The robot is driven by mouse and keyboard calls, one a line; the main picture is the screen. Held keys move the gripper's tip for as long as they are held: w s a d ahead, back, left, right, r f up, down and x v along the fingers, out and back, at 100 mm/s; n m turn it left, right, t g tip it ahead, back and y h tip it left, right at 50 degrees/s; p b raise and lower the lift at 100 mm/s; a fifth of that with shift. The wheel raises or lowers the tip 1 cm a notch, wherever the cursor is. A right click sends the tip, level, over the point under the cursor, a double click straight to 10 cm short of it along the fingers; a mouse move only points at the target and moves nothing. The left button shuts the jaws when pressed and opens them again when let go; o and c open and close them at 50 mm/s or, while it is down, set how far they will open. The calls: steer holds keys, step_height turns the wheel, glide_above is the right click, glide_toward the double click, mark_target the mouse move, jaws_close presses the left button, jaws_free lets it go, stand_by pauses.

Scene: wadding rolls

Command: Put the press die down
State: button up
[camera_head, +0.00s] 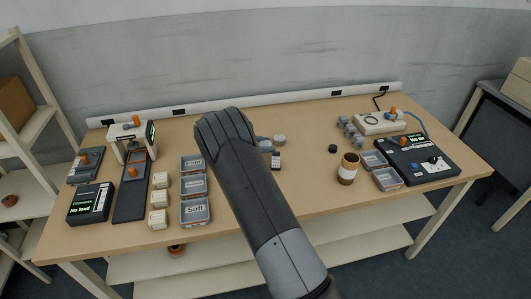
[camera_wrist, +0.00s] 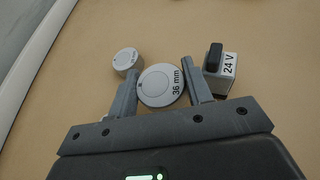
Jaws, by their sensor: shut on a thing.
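The press die is a pale grey disc marked "36 mm" (camera_wrist: 161,86), seen in the wrist view between the two fingers of my gripper (camera_wrist: 159,78). The gripper is shut on it. The die is close over or on the tan tabletop; I cannot tell whether it touches. In the head view my dark arm hides most of the gripper, which is near the table's middle. A second grey cylinder (camera_wrist: 127,61) stands just beyond the left finger. A grey block marked "24 V" (camera_wrist: 220,72) stands just beyond the right finger.
On the table (camera_head: 310,190), labelled trays (camera_head: 195,212), white blocks (camera_head: 158,220) and a press (camera_head: 131,140) stand left. A brown cup (camera_head: 348,168), a black puck (camera_head: 332,149) and a dark control unit (camera_head: 425,158) stand right. Clear tabletop lies in front of the cup.

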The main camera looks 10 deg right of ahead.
steer(key=r, duration=0.2)
steer(key=d+r, duration=0.1)
steer(key=r, duration=0.2)
steer(key=shift+w+d+r, duration=0.1)
steer(key=shift+w+r, duration=0.1)
steer(key=shift+r, duration=0.05)
steer(key=d+r+n+t+y, duration=0.15)
steer(key=d+n+t, duration=0.3)
steer(key=d, duration=2.35)
glide_above(311, 138)
step_height(311, 138, down, 7)
steer(key=shift+f, duration=0.1)
steer(key=shift+w+f, duration=0.1)
steer(key=shift+f, duration=1.9)
steer(key=shift+f, duration=0.15)
steer(key=o, duration=1.3)
steer(key=shift+y, duration=0.25)
